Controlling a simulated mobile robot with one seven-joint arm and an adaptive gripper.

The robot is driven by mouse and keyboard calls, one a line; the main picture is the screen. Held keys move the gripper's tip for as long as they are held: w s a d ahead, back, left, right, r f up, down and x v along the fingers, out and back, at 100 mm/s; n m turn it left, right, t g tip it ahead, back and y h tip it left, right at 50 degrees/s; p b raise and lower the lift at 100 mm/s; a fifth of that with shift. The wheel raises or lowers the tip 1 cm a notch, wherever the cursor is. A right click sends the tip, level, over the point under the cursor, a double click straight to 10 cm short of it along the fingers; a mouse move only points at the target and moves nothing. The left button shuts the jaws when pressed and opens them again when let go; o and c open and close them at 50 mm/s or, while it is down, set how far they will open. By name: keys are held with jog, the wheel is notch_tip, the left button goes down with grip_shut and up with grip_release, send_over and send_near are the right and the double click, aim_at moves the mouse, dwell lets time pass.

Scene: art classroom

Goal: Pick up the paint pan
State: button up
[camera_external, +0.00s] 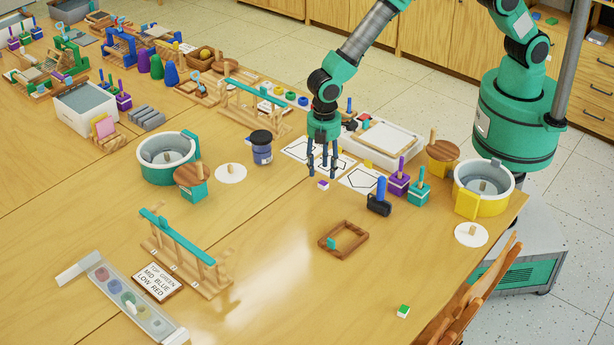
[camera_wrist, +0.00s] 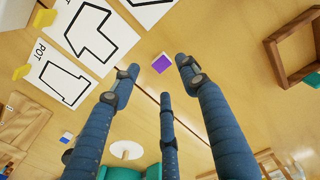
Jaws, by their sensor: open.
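A small white block with a purple top (camera_external: 323,184), which looks like a paint pan, lies on the table just below my gripper (camera_external: 322,168). In the wrist view this purple-topped pan (camera_wrist: 162,63) shows between the two upper fingertips, with no finger seen touching it. My gripper has several dark blue fingers, spread apart and empty, pointing down; they also show in the wrist view (camera_wrist: 157,76). A similar pan with a green top (camera_external: 403,311) lies near the table's front right edge.
White outline cards (camera_external: 361,180) lie beside the gripper. A dark block with a blue handle (camera_external: 379,199) and a wooden frame (camera_external: 343,238) stand to the right. A dark-lidded jar (camera_external: 261,148) and teal tub (camera_external: 168,171) are left.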

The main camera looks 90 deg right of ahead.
aim_at(323, 183)
jog(key=shift+a+f+b, duration=0.15)
jog(key=shift+f+b, duration=0.7)
jog(key=shift+f, duration=1.75)
jog(key=c, duration=1)
